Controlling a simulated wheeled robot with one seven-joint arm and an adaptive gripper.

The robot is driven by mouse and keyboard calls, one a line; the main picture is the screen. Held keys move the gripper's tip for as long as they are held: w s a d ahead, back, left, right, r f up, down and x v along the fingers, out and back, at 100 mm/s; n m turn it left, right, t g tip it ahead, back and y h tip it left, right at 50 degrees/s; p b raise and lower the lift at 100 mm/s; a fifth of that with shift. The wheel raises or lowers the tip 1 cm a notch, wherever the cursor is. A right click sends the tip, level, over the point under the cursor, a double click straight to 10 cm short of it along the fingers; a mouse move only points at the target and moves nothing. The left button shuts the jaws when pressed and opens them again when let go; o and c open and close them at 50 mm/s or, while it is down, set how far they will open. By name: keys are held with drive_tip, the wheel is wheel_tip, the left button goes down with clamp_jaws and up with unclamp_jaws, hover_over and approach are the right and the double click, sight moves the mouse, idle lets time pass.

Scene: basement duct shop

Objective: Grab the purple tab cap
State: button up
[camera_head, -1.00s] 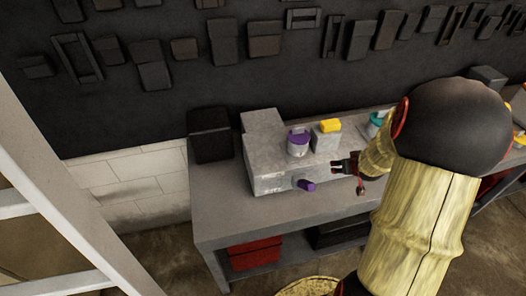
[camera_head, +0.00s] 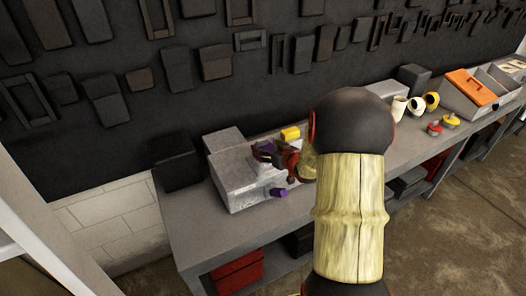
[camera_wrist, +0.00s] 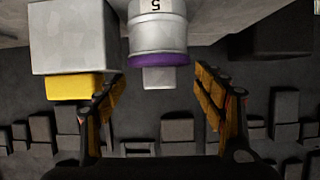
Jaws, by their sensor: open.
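The purple tab cap (camera_wrist: 160,59) shows in the wrist view as a purple band with a pale grey tab (camera_wrist: 158,77), on a white canister (camera_wrist: 158,30) marked 5. In the head view a bit of the purple cap (camera_head: 266,147) shows above the grey stepped block, mostly hidden by my gripper (camera_head: 270,157). In the wrist view my gripper (camera_wrist: 160,82) is open, with one yellow-padded finger on each side of the tab. The fingers look apart from the cap, and nothing is held.
A yellow piece (camera_wrist: 75,86) on a grey cube (camera_wrist: 73,38) is close beside the left finger in the wrist view. A black box (camera_head: 178,171) stands left. The bench front (camera_head: 200,235) is bare.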

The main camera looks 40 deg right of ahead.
sight(263, 144)
drive_tip(key=x, duration=0.4)
drive_tip(key=shift+w+d+r, duration=0.1)
drive_tip(key=shift+w, duration=0.1)
drive_tip(key=shift+c, duration=0.5)
drive_tip(key=c, duration=0.8)
drive_tip(key=shift+s, duration=0.1)
drive_tip(key=shift+c, duration=0.4)
